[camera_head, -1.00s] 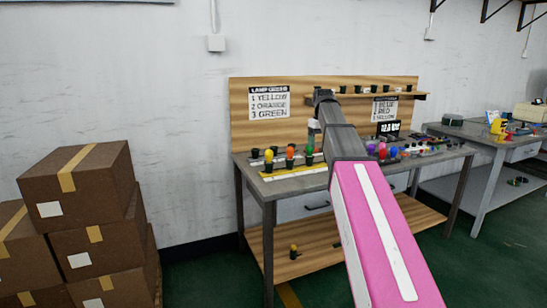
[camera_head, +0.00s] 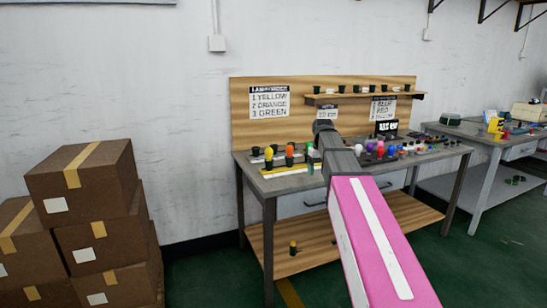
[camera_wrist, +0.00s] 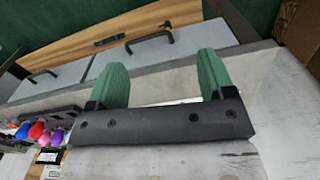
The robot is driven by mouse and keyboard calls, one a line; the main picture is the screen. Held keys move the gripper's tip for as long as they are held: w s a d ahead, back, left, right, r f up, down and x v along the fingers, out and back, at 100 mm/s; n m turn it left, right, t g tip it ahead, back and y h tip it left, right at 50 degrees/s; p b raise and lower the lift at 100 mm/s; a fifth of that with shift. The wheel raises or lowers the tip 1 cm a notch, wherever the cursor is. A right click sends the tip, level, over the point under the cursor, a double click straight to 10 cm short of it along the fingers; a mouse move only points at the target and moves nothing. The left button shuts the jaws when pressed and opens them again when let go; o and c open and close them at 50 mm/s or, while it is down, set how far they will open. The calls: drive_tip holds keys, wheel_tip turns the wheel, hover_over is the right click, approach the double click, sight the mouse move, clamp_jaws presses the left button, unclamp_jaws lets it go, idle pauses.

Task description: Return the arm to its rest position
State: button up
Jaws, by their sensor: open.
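My gripper (camera_wrist: 160,75) is open in the wrist view. Its two green fingers stand wide apart with nothing between them. In the head view my pink and grey arm reaches over the right-centre of the workbench (camera_head: 255,184); the gripper is largely hidden there, and I cannot clearly tell its fingers from the small items. In the wrist view the fingers are seen against the bench edge and two grey drawer fronts (camera_wrist: 150,58) with dark handles.
Yellow (camera_head: 268,153) and orange (camera_head: 290,150) lamps stand in black sockets on the bench's left; coloured pieces lie right of my arm. A narrow shelf (camera_head: 350,97) holds sockets. Cardboard boxes (camera_head: 105,235) are stacked at left. A second table (camera_head: 470,137) stands at right.

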drive_tip(key=s+f+m, duration=0.1)
drive_tip(key=s+f, duration=1)
drive_tip(key=f, duration=0.4)
drive_tip(key=s+f+m, duration=0.2)
drive_tip(key=s+f, duration=0.9)
drive_tip(key=f, duration=0.5)
drive_tip(key=shift+s, duration=0.25)
drive_tip(key=shift+f, duration=0.1)
